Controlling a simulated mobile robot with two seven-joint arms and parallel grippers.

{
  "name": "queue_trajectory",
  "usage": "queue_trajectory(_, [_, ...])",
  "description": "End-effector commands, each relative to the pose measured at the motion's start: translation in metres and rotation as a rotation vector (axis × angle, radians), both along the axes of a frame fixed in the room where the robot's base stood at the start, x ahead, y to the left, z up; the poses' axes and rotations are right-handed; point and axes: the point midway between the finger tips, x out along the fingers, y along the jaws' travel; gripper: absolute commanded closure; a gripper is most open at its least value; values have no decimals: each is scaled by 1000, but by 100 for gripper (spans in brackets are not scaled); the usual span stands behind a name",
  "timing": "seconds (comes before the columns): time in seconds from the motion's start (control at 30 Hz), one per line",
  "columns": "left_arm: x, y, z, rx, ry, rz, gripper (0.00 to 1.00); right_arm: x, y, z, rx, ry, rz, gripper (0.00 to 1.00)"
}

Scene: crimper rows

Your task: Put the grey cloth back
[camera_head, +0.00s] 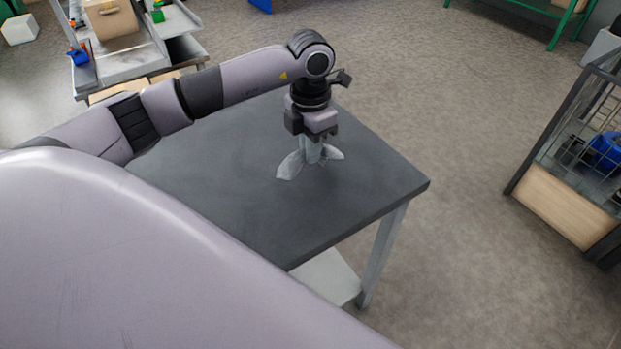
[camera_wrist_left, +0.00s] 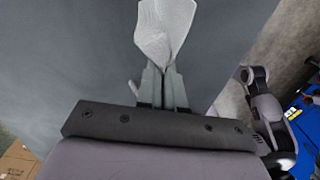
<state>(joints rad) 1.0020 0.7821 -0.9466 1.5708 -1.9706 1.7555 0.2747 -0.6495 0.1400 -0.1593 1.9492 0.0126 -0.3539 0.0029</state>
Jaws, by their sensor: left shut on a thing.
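The grey cloth (camera_head: 291,165) hangs from my left gripper (camera_head: 313,148) over the dark table (camera_head: 215,190). Its lower folds spread out to both sides at the tabletop; I cannot tell whether they touch it. My left gripper points down and is shut on the cloth. In the left wrist view the cloth (camera_wrist_left: 165,30) is pinched between the fingertips (camera_wrist_left: 164,75) and flares out beyond them. The part between the fingers is hidden. My right gripper does not show in either view.
The rest of the tabletop is bare. A wire-sided crate (camera_head: 570,190) with a blue item stands at the right. A metal workbench (camera_head: 125,60) with a cardboard box (camera_head: 110,22) is at the back left. Open floor (camera_head: 450,120) lies between table and crate.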

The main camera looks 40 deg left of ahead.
Motion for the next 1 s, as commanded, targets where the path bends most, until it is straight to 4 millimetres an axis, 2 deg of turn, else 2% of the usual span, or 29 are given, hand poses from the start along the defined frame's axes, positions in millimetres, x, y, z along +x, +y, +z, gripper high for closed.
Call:
queue_trajectory(0.17, [0, 0, 0, 0, 0, 0, 100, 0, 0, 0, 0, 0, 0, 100])
queue_trajectory(0.2, [0, 0, 0, 0, 0, 0, 80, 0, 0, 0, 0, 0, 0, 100])
queue_trajectory(0.27, [0, 0, 0, 0, 0, 0, 61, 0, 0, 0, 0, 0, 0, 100])
queue_trajectory(0.3, [0, 0, 0, 0, 0, 0, 48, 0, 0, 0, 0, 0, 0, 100])
queue_trajectory(0.37, [0, 0, 0, 0, 0, 0, 29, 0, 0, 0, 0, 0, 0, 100])
queue_trajectory(0.7, [0, 0, 4, 0, -1, 0, 29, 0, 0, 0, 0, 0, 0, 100])
queue_trajectory(0.77, [1, 0, 9, -1, -2, 0, 29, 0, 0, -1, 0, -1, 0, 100])
queue_trajectory(1.0, [1, 0, 48, 1, -4, 0, 29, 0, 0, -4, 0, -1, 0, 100])
